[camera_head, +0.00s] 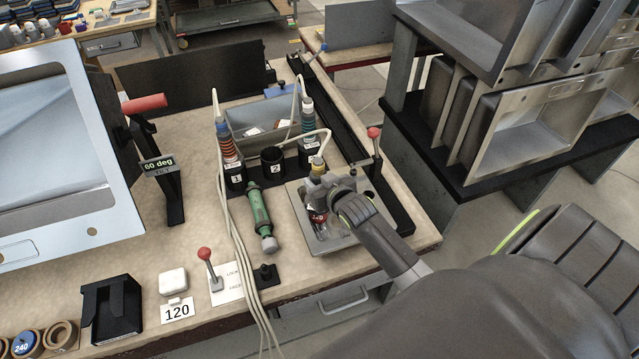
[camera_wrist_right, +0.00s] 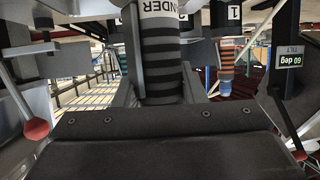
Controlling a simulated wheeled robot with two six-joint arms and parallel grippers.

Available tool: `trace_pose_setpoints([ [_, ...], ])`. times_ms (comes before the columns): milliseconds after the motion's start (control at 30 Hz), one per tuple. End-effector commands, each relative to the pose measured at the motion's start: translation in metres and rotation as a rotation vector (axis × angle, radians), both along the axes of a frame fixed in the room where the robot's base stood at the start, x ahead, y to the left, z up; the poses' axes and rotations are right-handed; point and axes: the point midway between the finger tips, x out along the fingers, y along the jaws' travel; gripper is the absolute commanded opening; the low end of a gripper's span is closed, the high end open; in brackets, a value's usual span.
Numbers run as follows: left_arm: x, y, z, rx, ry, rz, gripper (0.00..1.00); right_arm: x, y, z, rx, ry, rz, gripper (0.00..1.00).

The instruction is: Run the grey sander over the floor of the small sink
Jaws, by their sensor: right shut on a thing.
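The small sink (camera_head: 297,203) is a steel basin set in the bench, in the middle of the head view. My right gripper (camera_head: 332,197) is over it and shut on the grey sander (camera_head: 318,168), which has a cable at its top. In the right wrist view the sander (camera_wrist_right: 160,62) is a grey body with dark bands, and its label shows only the letters "NDER". My arm and gripper hide part of the basin floor, so I cannot tell whether the sander's tip touches it. My left gripper is out of view.
A holder marked 2 (camera_head: 272,161) is empty. Orange-banded (camera_head: 227,142) and teal-banded (camera_head: 307,118) tools stand in holders beside it. A green tool (camera_head: 259,209) lies left of the small sink. A large sink (camera_head: 50,160) is tilted at left. Red-knobbed levers (camera_head: 205,254) (camera_head: 374,133) stand nearby.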

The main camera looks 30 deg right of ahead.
Motion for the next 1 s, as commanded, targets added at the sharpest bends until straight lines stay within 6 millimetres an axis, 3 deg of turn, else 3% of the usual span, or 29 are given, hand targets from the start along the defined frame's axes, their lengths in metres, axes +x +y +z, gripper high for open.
trace_pose_setpoints([
  [1000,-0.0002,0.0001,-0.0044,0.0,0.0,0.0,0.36,0.0015,0.0006,-0.0047,0.0,-0.007,0.002,0.01],
])
